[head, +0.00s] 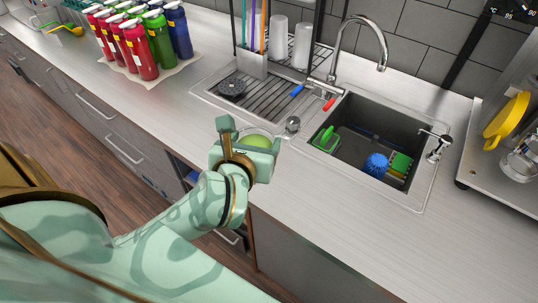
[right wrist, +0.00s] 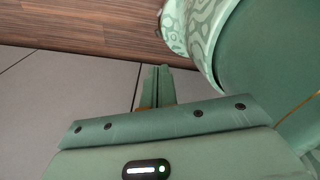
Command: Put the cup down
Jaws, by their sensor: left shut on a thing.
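My left gripper (head: 249,140) is shut on the cup (head: 258,141), of which only a light green rounded top shows between the fingers. The gripper hides the rest of the cup. It is over the front part of the counter (head: 330,215), left of the sink. I cannot tell whether the cup's base touches the counter.
Behind the left gripper are the ribbed drainer (head: 260,97) and a small metal strainer (head: 292,124). The sink (head: 350,165) holds a blue brush and sponges. Red, green and blue bottles (head: 140,50) stand at the back left. The counter right of the gripper is bare.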

